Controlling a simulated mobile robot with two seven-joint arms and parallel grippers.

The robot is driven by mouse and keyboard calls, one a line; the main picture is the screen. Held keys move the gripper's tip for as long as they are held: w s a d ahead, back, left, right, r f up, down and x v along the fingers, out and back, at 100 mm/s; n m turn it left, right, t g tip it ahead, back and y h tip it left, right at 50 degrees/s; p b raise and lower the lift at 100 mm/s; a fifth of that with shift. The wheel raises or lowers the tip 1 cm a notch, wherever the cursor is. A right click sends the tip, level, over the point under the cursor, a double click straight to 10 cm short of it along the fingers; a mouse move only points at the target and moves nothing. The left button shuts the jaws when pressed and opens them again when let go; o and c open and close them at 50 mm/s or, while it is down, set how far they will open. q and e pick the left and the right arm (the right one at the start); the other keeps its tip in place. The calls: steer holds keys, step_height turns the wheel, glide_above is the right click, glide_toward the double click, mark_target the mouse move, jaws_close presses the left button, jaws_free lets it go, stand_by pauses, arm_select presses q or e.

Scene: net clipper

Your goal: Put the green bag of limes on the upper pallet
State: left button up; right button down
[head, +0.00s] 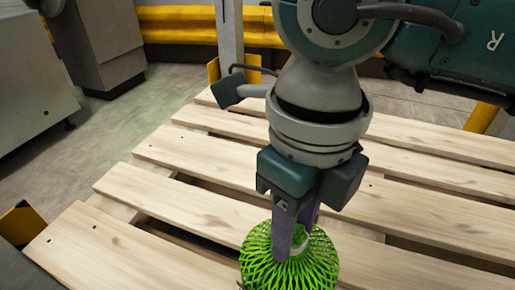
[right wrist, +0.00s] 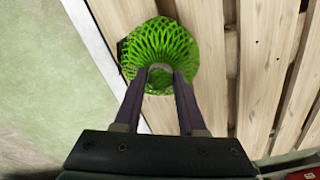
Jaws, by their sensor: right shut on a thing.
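The green net bag of limes (head: 290,268) is at the bottom centre of the head view, over the wooden slats of the pallet (head: 190,205). My right gripper (head: 290,250) points down from above and is shut on the top of the bag. In the right wrist view the bag (right wrist: 165,50) sits between the tips of the two fingers (right wrist: 160,75), in front of the pallet slats (right wrist: 210,75) near the pallet's edge. I cannot tell whether the bag touches the slats. My left gripper is not in view.
Grey cabinets (head: 100,45) stand at the left on a concrete floor (head: 110,130). A yellow barrier (head: 180,25) runs along the back, with a grey post (head: 229,35) in front. The visible slats around the bag are bare.

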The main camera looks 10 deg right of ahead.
steer(key=shift+f, duration=0.15)
steer(key=shift+c, duration=2.4)
jaws_free()
